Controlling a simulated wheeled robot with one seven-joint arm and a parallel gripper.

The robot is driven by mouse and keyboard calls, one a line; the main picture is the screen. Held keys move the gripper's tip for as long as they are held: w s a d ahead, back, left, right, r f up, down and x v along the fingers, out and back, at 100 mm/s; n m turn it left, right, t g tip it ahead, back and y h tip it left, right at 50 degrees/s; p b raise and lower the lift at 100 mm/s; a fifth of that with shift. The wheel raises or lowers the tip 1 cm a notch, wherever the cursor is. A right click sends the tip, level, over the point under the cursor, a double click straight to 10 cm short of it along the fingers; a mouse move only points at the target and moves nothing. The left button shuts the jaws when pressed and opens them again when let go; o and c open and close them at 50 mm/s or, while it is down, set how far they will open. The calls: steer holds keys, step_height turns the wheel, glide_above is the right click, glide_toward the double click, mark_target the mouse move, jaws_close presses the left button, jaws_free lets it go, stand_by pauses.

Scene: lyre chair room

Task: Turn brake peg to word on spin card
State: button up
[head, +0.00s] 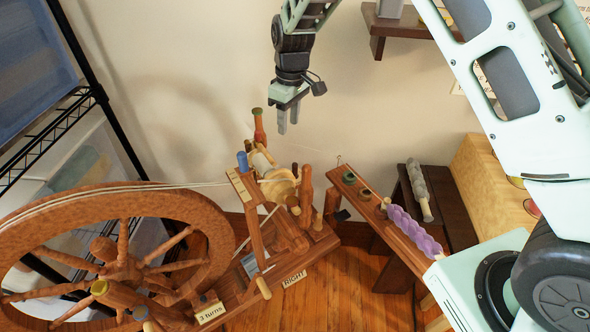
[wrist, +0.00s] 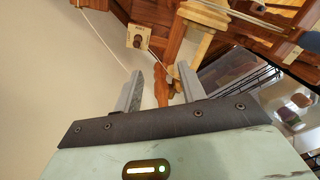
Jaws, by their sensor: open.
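A wooden spinning wheel (head: 200,215) stands on the floor at the left and middle of the head view. A small card (head: 294,279) on its base seems to read "RIGHT", and another card (head: 211,313) reads "3 turns". Several pegs rise from the frame, among them a blue-topped peg (head: 242,160) and a red peg with a green top (head: 259,125); I cannot tell which is the brake peg. My gripper (head: 288,122) points down above and right of these pegs, open and empty. In the wrist view its fingers (wrist: 158,90) are apart, with a pale plate with a dark knob (wrist: 139,38) beyond them.
A wooden bench (head: 395,225) with purple fibre (head: 414,231) stands to the right. A dark shelf rack (head: 85,95) is at the left. A wall shelf (head: 395,25) is above right. A plain wall surrounds my gripper, with open air around its fingers.

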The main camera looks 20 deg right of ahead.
glide_toward(295, 163)
steer(key=shift+n+h, duration=0.3)
steer(key=shift+h, duration=0.1)
steer(key=f, duration=1.1)
steer(key=shift+s+a, duration=0.2)
steer(key=shift+a, duration=0.15)
jaws_close()
